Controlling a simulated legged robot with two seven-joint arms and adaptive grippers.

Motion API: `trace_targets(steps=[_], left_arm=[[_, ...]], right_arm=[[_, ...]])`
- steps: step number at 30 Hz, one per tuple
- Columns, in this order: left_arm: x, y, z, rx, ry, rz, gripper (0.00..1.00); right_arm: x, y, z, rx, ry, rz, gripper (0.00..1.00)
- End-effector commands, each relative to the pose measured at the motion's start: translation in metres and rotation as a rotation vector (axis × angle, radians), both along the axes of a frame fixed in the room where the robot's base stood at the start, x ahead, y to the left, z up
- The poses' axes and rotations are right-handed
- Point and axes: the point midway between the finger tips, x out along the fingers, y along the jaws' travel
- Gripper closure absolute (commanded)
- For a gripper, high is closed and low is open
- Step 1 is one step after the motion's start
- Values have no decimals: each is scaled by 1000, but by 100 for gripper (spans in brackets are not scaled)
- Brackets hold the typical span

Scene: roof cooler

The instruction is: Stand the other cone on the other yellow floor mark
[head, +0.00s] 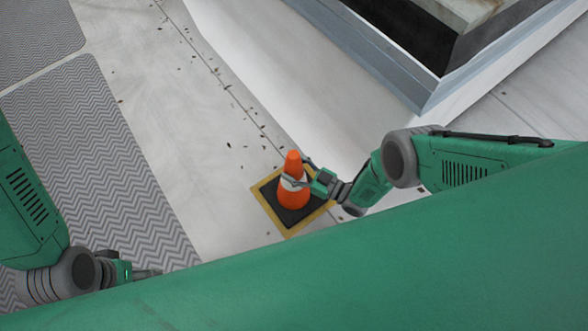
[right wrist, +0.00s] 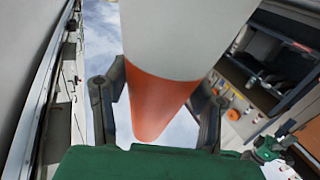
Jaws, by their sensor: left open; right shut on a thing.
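An orange cone (head: 292,200) with a white band and a dark square base stands upright in the head view. The base lies within a yellow square floor mark (head: 261,203), whose edges show around it. I cannot tell whether the base fully touches the floor. My right gripper (head: 296,183) is shut on the cone around its white band. In the right wrist view the cone (right wrist: 155,90) fills the space between the two fingers. My left gripper (head: 148,273) is open and empty at the lower left, away from the cone and partly hidden by my own body.
A pale raised curb (head: 250,70) with a grey metal frame (head: 400,85) runs behind the cone. Grey zigzag-patterned mats (head: 100,150) lie at the left. The pale floor between mats and cone is clear except for small dark scraps. Small orange items (right wrist: 233,114) show blurred in the right wrist view.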

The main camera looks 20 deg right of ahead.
Motion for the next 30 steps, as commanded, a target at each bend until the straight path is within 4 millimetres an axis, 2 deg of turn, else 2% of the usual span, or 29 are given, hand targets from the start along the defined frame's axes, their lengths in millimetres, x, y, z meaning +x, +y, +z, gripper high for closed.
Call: trace_targets(steps=[5,6,7,16,20,30], left_arm=[[0,0,1,0,-1,0,32],[0,0,1,0,-1,0,32],[0,0,1,0,-1,0,32],[0,0,1,0,-1,0,32],[0,0,4,0,-1,0,32],[0,0,22,0,-1,0,32]], right_arm=[[2,-1,-1,-5,6,-4,100],[1,-2,-2,-7,9,-4,35],[1,-2,-2,-7,9,-4,29],[1,-2,-1,-5,8,-3,29],[-6,-8,-1,-5,8,-3,29],[-55,-55,0,-7,9,-3,29]])
